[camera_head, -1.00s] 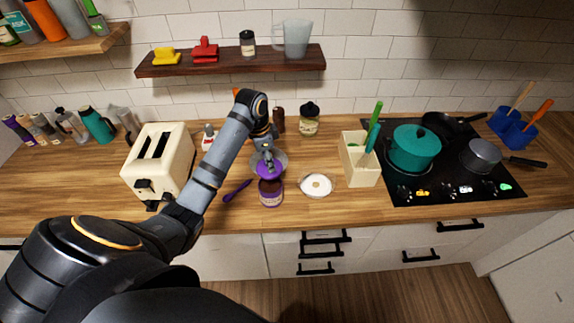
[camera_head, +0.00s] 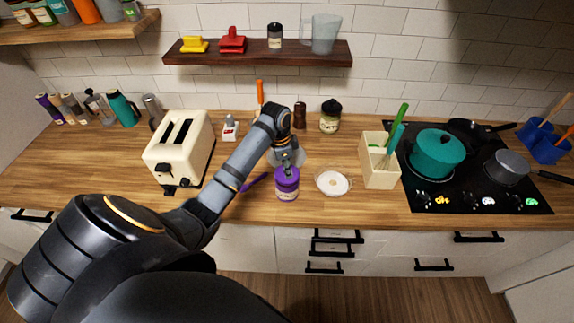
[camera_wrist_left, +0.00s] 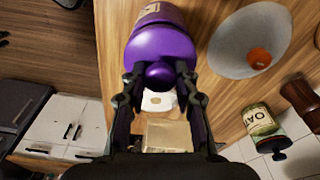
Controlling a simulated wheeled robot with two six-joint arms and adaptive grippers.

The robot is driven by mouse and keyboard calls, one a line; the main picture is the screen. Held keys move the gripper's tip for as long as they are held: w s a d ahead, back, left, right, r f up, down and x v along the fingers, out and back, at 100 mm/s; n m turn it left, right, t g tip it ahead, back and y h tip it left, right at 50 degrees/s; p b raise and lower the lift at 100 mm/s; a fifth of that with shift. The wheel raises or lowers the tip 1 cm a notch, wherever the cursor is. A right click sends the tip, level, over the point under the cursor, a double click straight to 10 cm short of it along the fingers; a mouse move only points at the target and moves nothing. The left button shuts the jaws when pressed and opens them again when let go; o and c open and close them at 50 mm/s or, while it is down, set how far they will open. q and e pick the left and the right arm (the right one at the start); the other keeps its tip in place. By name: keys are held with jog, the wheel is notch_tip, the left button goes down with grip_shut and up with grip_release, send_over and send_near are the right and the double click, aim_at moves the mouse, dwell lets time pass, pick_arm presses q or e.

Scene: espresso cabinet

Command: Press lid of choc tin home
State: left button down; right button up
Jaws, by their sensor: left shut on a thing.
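The choc tin (camera_head: 287,191) is a purple-labelled tin near the counter's front, and its side shows at the top of the left wrist view (camera_wrist_left: 158,13). Its purple lid (camera_wrist_left: 160,45) with a round knob sits over the tin's mouth. In the head view the lid (camera_head: 287,175) meets the tin; whether it is fully seated I cannot tell. My left gripper (camera_head: 287,163) is above the tin, with its fingers on both sides of the knob in the left wrist view (camera_wrist_left: 160,80), shut on it. My right gripper is not in view.
A purple utensil (camera_head: 255,182) and a cream toaster (camera_head: 180,150) are to the left. A cream caddy (camera_head: 380,170) stands further right.

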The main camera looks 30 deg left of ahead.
pick_arm(q)
jog(key=shift+p, duration=0.45)
dwell(0.5)
jog(key=shift+f, duration=0.15)
dwell(1.4)
jog(key=c, duration=0.9)
grip_release()
jog(key=shift+c, duration=0.2)
jog(key=o, duration=0.5)
jog(key=shift+r, duration=3.5)
